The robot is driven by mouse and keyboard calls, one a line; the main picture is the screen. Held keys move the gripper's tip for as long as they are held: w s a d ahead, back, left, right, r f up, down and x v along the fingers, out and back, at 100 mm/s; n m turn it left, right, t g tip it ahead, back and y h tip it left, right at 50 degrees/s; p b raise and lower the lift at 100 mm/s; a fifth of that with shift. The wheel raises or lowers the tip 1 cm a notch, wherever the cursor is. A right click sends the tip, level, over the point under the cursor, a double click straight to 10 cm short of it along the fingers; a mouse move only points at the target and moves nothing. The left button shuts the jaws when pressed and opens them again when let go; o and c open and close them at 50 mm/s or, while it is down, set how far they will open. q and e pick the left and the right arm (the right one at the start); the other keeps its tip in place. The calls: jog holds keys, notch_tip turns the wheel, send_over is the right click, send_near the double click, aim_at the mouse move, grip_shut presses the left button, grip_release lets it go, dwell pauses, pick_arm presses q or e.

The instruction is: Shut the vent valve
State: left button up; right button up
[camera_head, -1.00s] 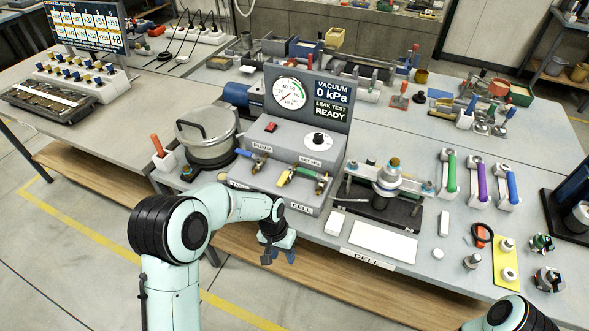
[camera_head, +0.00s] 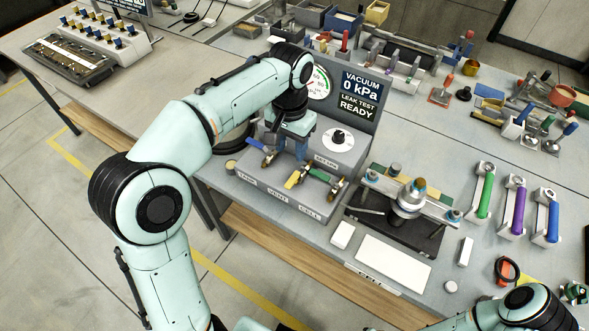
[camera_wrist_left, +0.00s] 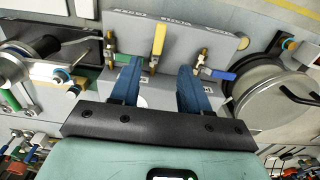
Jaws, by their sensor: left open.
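The vent valve has a yellow lever (camera_head: 293,180) in the middle of three valves on the grey pump box (camera_head: 265,185), above the VENT label. It points toward the box's front edge, crosswise to the blue lever (camera_head: 257,145) and the green lever (camera_head: 320,174). My left gripper (camera_head: 291,152) is open and empty, pointing down over the box behind the yellow lever. In the left wrist view, the yellow lever (camera_wrist_left: 159,38) lies beyond and between the blue fingers, apart from them. My right gripper is out of view.
The gauge panel (camera_head: 358,98) stands behind, reading 0 kPa. The blue and green levers flank the vent valve closely. The cell clamp fixture (camera_head: 400,205) stands to the right. In the wrist view, a round metal pot (camera_wrist_left: 268,95) is on the right.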

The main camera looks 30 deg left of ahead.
aim_at(291, 181)
pick_arm(q)
notch_tip(291, 181, down, 10)
jog(key=shift+s+f+b, duration=0.1)
jog(key=shift+f+b, duration=0.05)
jog(key=shift+b, duration=0.6)
jog(key=shift+f, duration=0.8)
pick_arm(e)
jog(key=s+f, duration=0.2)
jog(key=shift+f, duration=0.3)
pick_arm(q)
grip_shut()
